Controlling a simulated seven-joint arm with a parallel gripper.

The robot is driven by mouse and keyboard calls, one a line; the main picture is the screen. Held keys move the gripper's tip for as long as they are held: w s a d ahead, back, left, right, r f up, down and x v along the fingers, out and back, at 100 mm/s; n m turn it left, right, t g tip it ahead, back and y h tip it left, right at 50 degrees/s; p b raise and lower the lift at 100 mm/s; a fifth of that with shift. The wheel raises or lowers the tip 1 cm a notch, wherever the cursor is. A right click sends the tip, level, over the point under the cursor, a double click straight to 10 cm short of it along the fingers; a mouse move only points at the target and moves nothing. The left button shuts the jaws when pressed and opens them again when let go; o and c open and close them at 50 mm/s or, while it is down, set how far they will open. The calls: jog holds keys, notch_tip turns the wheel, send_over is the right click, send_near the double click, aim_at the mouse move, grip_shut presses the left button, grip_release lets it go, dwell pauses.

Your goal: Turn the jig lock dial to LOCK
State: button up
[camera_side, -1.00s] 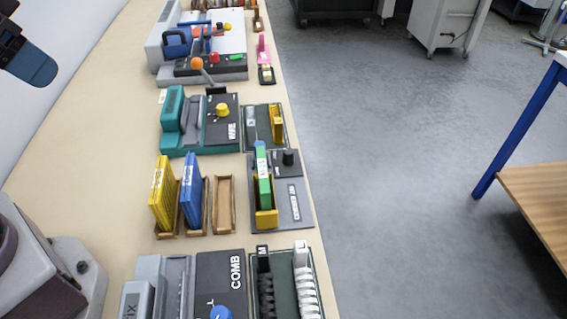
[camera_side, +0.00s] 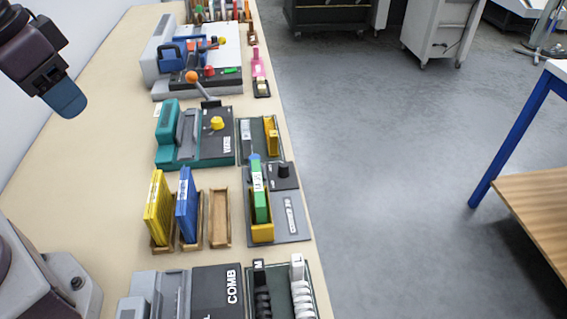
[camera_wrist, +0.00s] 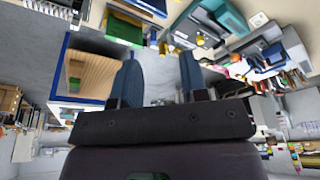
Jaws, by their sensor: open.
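The jig is a grey plate (camera_side: 279,234) at the right edge of the bench in the side view. A black round dial (camera_side: 284,171) sits on a dark panel at its far end. The dial's markings are too small to read. A green block (camera_side: 261,205) stands upright in a yellow holder (camera_side: 261,232) on the jig, left of the dial. My gripper (camera_side: 66,98) is at the upper left, raised and well away from the dial. In the wrist view my gripper (camera_wrist: 158,78) has two blue fingers apart with nothing between them. I cannot pick out the dial there.
Yellow (camera_side: 157,208) and blue (camera_side: 187,205) books stand in wooden holders left of the jig. A teal machine (camera_side: 167,125) with a yellow knob (camera_side: 217,123) stands beyond. A COMB machine (camera_side: 217,285) is nearer. Bare bench (camera_side: 100,150) lies at the left.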

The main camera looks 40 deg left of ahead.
jog(key=w+d+f+n+t+h, duration=0.2)
jog(key=w+d+t+h, duration=0.15)
jog(key=w+d, duration=0.95)
jog(key=w+d+f+n+t+h, duration=0.2)
jog(key=w+d+h, duration=0.2)
jog(key=w+d, duration=0.85)
jog(key=w+a+f+n+t+y, duration=0.1)
jog(key=w+a+f+n+y, duration=0.3)
jog(key=w, duration=0.7)
jog(key=n+g+y, duration=0.4)
jog(key=n+g, duration=0.2)
jog(key=g, duration=0.4)
send_near(284, 164)
jog(key=shift+h, duration=0.25)
jog(key=f, duration=1)
jog(key=shift+a+f, duration=0.2)
jog(key=shift+a, duration=0.05)
